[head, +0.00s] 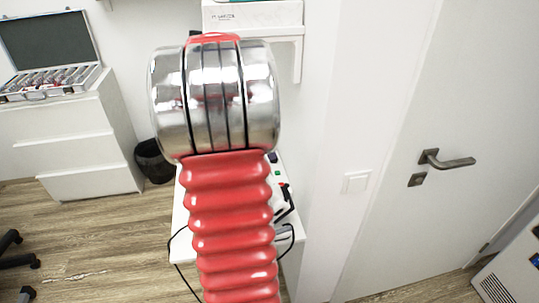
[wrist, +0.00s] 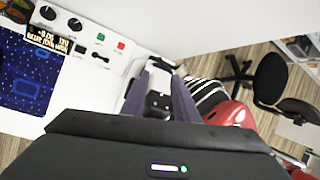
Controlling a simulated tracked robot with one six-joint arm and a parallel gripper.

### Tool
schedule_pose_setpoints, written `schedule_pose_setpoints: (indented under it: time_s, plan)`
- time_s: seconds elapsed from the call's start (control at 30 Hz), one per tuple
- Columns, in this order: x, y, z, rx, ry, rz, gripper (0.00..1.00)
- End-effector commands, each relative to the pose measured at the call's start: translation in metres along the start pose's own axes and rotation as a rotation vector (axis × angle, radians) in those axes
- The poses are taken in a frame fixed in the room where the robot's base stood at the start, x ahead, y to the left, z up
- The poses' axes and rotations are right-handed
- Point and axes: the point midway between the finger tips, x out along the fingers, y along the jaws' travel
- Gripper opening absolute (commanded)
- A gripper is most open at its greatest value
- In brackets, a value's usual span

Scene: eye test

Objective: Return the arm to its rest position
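My arm stands large in the middle of the head view, a red ribbed sleeve with a shiny metal joint on top. It hides my gripper there. In the wrist view my gripper (wrist: 160,76) points away from the camera, its two dark fingers apart. A small black object (wrist: 158,103) shows between the fingers. I cannot tell its depth, and I see no finger clearly pressing on it.
A white table (head: 183,218) with a panel and cables stands behind my arm. The wrist view shows its knobs (wrist: 60,43), red button (wrist: 121,45) and blue mat (wrist: 30,75). A drawer cabinet (head: 70,140), black bin (head: 153,162), door (head: 440,100) and office chair (wrist: 271,77) stand around.

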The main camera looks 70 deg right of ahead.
Motion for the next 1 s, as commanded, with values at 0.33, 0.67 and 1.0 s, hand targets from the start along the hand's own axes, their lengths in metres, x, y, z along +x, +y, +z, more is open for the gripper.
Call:
schedule_pose_setpoints:
  time_s: [0.33, 0.67, 1.0]
  plan:
    - [-0.001, 0.0, 0.0, 0.0, 0.0, 0.0, 0.27]
    - [-0.001, 0.0, 0.0, 0.0, 0.0, 0.0, 0.27]
    - [0.008, 0.047, -0.029, 0.026, 0.063, 0.095, 0.27]
